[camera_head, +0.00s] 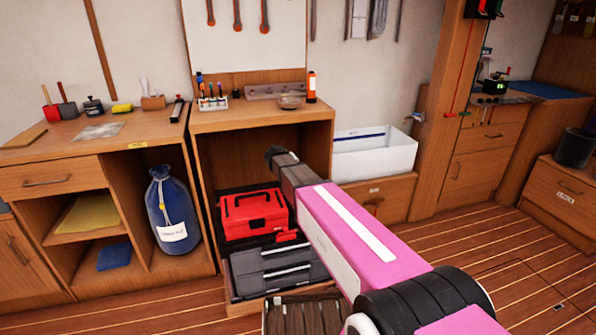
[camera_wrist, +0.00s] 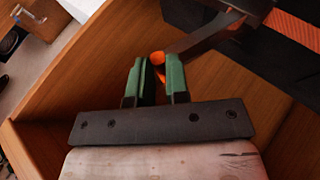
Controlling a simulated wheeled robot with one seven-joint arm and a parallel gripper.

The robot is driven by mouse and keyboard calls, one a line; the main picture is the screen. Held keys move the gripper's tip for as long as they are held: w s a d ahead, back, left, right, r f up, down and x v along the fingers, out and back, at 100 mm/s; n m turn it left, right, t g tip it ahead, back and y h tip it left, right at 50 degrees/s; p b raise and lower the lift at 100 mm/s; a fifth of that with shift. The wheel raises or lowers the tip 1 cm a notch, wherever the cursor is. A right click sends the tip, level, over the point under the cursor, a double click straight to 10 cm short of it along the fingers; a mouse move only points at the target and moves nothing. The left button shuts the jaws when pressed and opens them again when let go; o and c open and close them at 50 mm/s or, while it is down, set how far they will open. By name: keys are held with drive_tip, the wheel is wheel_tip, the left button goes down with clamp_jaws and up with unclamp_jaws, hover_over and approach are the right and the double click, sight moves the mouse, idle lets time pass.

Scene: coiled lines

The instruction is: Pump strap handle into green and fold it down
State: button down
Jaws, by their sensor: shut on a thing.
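In the wrist view my gripper (camera_wrist: 158,65) has green finger pads closed around the orange end of the strap handle (camera_wrist: 205,37). The handle's dark grey bar runs up and right from the pads, raised at a slant. An orange strap (camera_wrist: 297,38) lies over a dark surface at the upper right. Part of the handle's orange end is hidden by the pads. In the head view my arm reaches toward the middle shelf unit, and its links hide the handle and strap. No green zone for the handle can be made out.
Wooden cabinet walls (camera_wrist: 80,85) stand close around my gripper. In the head view a red toolbox (camera_head: 253,212) and a grey case (camera_head: 262,275) fill the lower shelf. A slatted crate (camera_head: 285,318) stands in front. A white bin (camera_head: 372,155) is to the right. Floor at right is clear.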

drive_tip(key=shift+s+a+f, duration=0.1)
drive_tip(key=shift+a+f, duration=0.15)
drive_tip(key=shift+f, duration=0.15)
drive_tip(key=c, duration=1.1)
unclamp_jaws()
drive_tip(key=shift+r, duration=0.1)
drive_tip(key=v, duration=1)
drive_tip(key=shift+r, duration=0.35)
drive_tip(key=shift+a, duration=0.15)
